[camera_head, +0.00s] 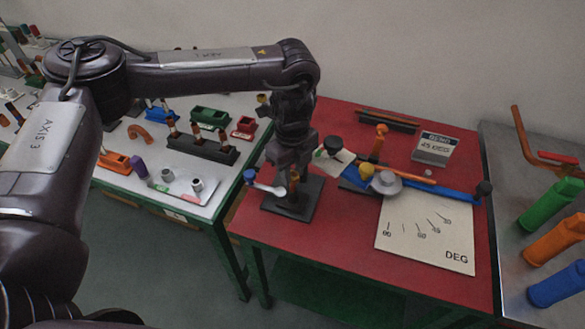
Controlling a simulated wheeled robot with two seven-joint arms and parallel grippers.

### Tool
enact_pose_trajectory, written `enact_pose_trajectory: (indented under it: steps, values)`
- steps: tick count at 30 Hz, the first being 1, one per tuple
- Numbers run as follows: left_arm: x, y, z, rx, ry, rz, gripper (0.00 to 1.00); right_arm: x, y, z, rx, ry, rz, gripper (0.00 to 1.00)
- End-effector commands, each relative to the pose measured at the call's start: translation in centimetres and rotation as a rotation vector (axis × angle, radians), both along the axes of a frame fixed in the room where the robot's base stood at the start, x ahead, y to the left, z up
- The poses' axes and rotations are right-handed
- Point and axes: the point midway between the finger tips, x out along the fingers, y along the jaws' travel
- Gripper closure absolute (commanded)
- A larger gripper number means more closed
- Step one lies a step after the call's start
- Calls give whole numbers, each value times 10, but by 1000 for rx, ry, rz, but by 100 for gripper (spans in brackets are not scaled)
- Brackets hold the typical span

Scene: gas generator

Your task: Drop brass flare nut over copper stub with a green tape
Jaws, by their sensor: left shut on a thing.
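My left gripper (292,182) points down over a black base plate (308,208) at the left part of the red table. It is shut on a small brass-coloured piece (294,178), probably the flare nut, mostly hidden by the fingers. Whether a copper stub stands on the plate under the fingers cannot be told. A black block (205,151) on the white table at left carries several short copper stubs. No green tape can be made out on them at this size. My right gripper is not in view.
A blue bender-like tool (452,195) with a grey disc lies on the red table (330,240), beside a DEG angle sheet (425,228) and a sign (433,149). A pale tray (185,187) with small metal parts is at left.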

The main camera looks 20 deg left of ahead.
Motion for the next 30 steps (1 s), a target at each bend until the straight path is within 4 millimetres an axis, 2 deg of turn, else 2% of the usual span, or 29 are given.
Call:
enact_pose_trajectory:
  steps: [14, 30]
  values:
    - [0, 0, -1, 0, 0, 0, 82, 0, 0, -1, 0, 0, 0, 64]
    - [0, 0, -17, 0, 0, 0, 82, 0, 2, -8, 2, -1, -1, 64]
